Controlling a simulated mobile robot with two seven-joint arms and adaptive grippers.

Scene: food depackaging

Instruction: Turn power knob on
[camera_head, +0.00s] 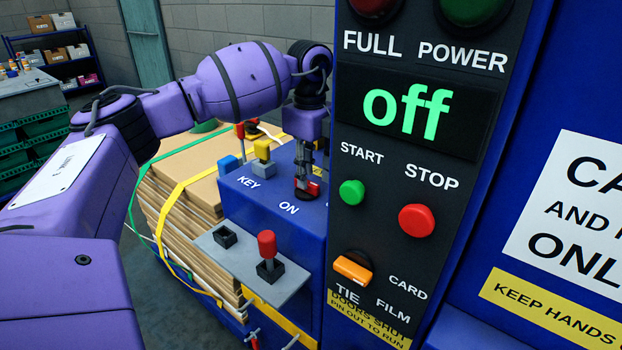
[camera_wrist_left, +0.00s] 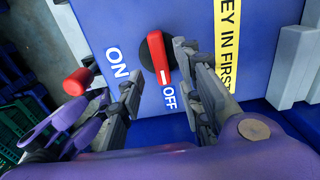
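The power knob (camera_wrist_left: 157,52) is red with a white line and sits on a blue panel between the ON and OFF labels. Its white line points toward OFF. My left gripper (camera_wrist_left: 163,83) is open over the panel, with one finger close beside the knob on its right and the other near the ON label. I cannot tell whether a finger touches the knob. In the head view, my left gripper (camera_head: 304,180) comes down onto the blue box, and only a bit of the red knob (camera_head: 315,190) shows. The display (camera_head: 406,112) reads "off". My right gripper is not in view.
A black panel beside my left gripper carries a green START button (camera_head: 352,193), a red STOP button (camera_head: 416,220) and an orange switch (camera_head: 353,268). A red-topped pin (camera_head: 267,244) stands on the grey shelf in front.

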